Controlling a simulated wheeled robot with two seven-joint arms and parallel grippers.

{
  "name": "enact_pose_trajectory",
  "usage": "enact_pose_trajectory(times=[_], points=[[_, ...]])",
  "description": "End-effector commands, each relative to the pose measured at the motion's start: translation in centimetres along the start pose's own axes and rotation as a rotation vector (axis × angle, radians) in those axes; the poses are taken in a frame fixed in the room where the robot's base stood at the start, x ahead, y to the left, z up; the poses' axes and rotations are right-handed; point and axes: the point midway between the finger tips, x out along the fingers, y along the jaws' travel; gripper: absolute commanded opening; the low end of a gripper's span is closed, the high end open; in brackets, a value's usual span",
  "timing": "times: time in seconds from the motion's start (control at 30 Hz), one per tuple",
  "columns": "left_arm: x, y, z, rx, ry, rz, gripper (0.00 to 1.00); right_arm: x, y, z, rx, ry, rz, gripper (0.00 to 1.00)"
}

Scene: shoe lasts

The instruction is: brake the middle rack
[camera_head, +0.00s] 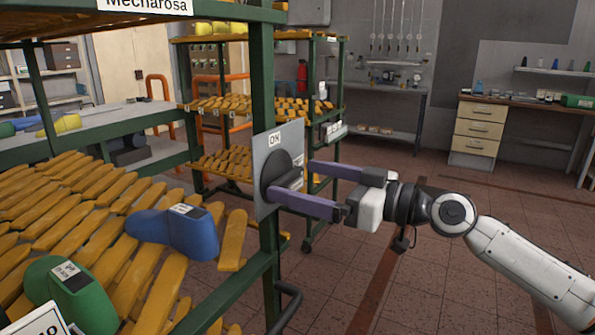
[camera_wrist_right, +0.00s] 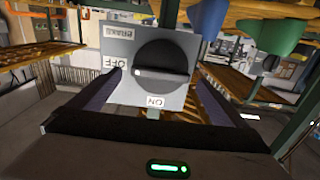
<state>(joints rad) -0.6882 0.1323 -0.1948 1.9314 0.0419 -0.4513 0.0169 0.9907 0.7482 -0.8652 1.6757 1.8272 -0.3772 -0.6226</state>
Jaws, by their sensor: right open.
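A grey switch plate (camera_head: 283,143) is fixed to the green post of the near rack (camera_head: 262,75), with an ON label at its top in the head view. A round black knob (camera_head: 275,173) with a raised bar is on it. In the right wrist view the plate (camera_wrist_right: 177,101) appears upside down; the knob (camera_wrist_right: 163,50) has a white mark at the bar's left end, on the side of the OFF label (camera_wrist_right: 113,62). My right gripper (camera_head: 291,181) is open, its purple fingers spread either side of the knob. I cannot tell whether they touch it. My left gripper is not in view.
Another rack (camera_head: 181,75) stands behind. A workbench (camera_head: 520,103) with drawers is at the far right. The tiled floor between is largely clear.

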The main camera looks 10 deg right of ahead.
Motion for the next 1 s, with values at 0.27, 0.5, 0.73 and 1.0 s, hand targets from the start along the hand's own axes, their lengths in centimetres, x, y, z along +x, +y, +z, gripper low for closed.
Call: enact_pose_trajectory(times=[0.27,0.5,0.73,1.0], points=[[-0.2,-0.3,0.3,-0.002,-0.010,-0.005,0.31,1.8,0.0,0.0,0.000,0.000,0.000,0.97],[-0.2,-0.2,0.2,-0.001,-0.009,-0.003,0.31,1.8,0.0,0.1,0.000,0.000,0.000,0.92],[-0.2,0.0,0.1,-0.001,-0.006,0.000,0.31,1.8,0.0,0.1,0.000,0.000,0.000,0.56],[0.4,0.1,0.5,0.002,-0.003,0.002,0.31,1.8,0.0,0.4,-0.030,0.001,0.001,0.56]])
